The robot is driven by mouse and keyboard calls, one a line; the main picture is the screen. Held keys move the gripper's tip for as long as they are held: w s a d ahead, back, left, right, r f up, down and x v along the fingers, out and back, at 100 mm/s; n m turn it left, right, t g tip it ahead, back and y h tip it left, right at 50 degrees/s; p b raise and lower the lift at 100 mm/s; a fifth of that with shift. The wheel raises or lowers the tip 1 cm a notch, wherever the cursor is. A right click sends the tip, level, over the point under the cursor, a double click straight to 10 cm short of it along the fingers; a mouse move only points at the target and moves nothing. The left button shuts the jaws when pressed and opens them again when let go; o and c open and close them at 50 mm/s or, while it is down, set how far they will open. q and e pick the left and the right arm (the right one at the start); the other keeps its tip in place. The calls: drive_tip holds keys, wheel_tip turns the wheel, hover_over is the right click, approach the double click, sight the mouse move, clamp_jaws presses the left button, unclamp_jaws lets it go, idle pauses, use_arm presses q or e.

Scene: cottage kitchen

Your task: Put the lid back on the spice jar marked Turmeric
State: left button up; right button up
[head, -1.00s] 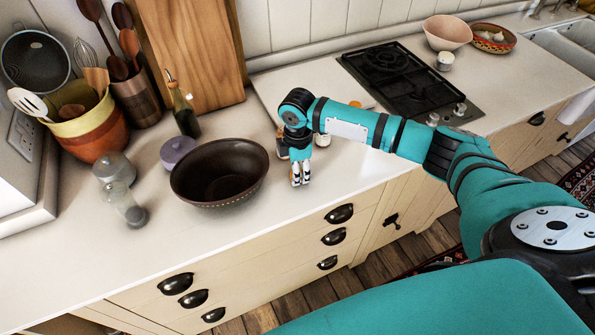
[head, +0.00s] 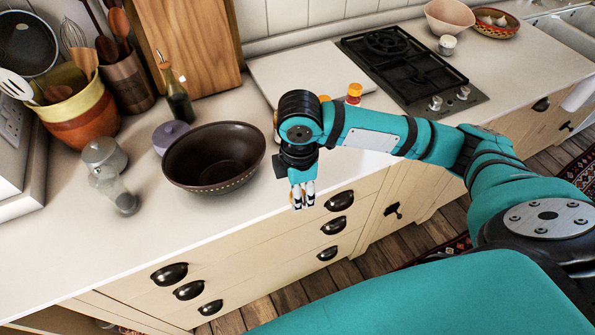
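An orange bit of another small item (head: 324,98) shows just behind my wrist. I cannot read any label, so I cannot tell which is Turmeric, and I make out no loose lid. My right gripper (head: 302,195) points down near the counter's front edge, right of the dark bowl and in front of these items. Its fingertips look close together, and nothing clearly shows between them. My wrist hides part of the counter behind it. My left gripper is out of view.
A dark brown bowl (head: 214,157) stands left of my gripper. Behind it are a lilac lidded pot (head: 171,136) and an oil bottle (head: 176,98). A glass shaker (head: 118,194) stands further left. The black hob (head: 400,68) is right. The front-left counter is clear.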

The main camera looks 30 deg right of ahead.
drive_tip(key=shift+s+a+r, duration=0.1)
drive_tip(key=shift+s+a, duration=0.15)
drive_tip(key=shift+s, duration=0.25)
drive_tip(key=shift+s+a, duration=0.2)
drive_tip(key=shift+s, duration=0.25)
drive_tip(key=s+d+f+m, duration=0.1)
drive_tip(key=s+f+m, duration=0.3)
drive_tip(key=f+m, duration=0.5)
drive_tip(key=shift+s+m+b, duration=0.2)
drive_tip(key=shift+m+b, duration=0.15)
drive_tip(key=shift+m, duration=3.05)
